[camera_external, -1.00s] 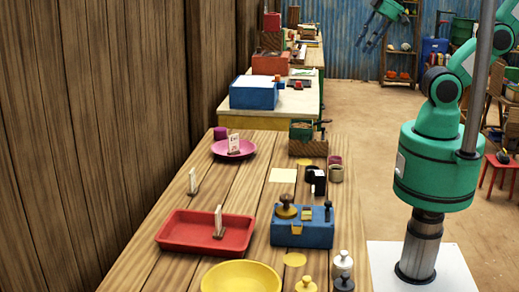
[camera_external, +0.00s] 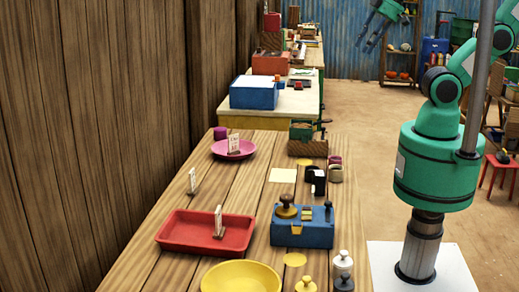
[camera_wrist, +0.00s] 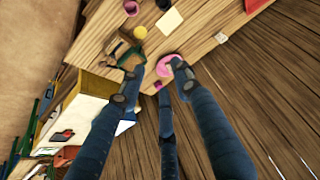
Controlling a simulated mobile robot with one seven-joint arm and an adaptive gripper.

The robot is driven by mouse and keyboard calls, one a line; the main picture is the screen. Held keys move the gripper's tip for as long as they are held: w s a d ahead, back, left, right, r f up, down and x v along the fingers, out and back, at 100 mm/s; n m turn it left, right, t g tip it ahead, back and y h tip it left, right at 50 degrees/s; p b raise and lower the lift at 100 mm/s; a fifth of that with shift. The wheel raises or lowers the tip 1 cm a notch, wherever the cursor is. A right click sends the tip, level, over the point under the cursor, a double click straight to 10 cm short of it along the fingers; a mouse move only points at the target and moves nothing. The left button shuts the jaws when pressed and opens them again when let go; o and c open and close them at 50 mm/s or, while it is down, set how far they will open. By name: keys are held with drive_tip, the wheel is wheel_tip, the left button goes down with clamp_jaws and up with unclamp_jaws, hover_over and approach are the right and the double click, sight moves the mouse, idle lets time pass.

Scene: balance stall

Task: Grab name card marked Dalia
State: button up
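Three small upright cards show in the external view, their writing too small to read, so I cannot tell which says Dalia. One card (camera_external: 234,144) stands on the pink plate (camera_external: 246,153), one card (camera_external: 192,180) stands on the bare table near the wall, and one card (camera_external: 218,220) stands in the red tray (camera_external: 175,236). In the wrist view, the pink plate (camera_wrist: 164,69) lies beyond my fingers, and a pale card (camera_wrist: 221,37) shows near the table edge. My gripper (camera_external: 372,34) is high up, away from the cards. Its fingers (camera_wrist: 155,76) are spread, with nothing between them.
A blue box (camera_external: 300,232) with knobs, a yellow bowl (camera_external: 240,278) and weights (camera_external: 343,264) stand at the front. A wooden-based device (camera_external: 308,147) and dark cups (camera_external: 316,181) stand farther back. The plank wall (camera_external: 110,120) borders the table's left side.

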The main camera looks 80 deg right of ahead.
drive_tip(key=shift+o, duration=0.2)
drive_tip(key=w+a+f+m+g+y, duration=0.2)
drive_tip(key=w+a+f+m, duration=0.35)
drive_tip(key=w+a, duration=0.25)
drive_tip(key=w+a+f+m+g+y, duration=0.1)
drive_tip(key=w+a+f+m, duration=0.2)
drive_tip(key=a+f, duration=0.3)
drive_tip(key=w+a+f+m+g, duration=0.1)
drive_tip(key=a+f+m, duration=0.4)
drive_tip(key=f, duration=0.5)
drive_tip(key=w+a+f+m+g+y+b, duration=0.1)
drive_tip(key=w+a+f+m, duration=0.3)
drive_tip(key=a+f, duration=0.3)
wheel_tip(320, 180, down, 2)
drive_tip(key=shift+w+a+m+g+y, duration=0.3)
drive_tip(key=shift+m, duration=0.05)
drive_tip(key=shift+f, duration=0.1)
drive_tip(key=b+x, duration=0.2)
drive_tip(key=x, duration=0.6)
drive_tip(key=shift+f+b, duration=0.15)
drive_tip(key=shift+b, duration=0.2)
drive_tip(key=shift+a, duration=0.1)
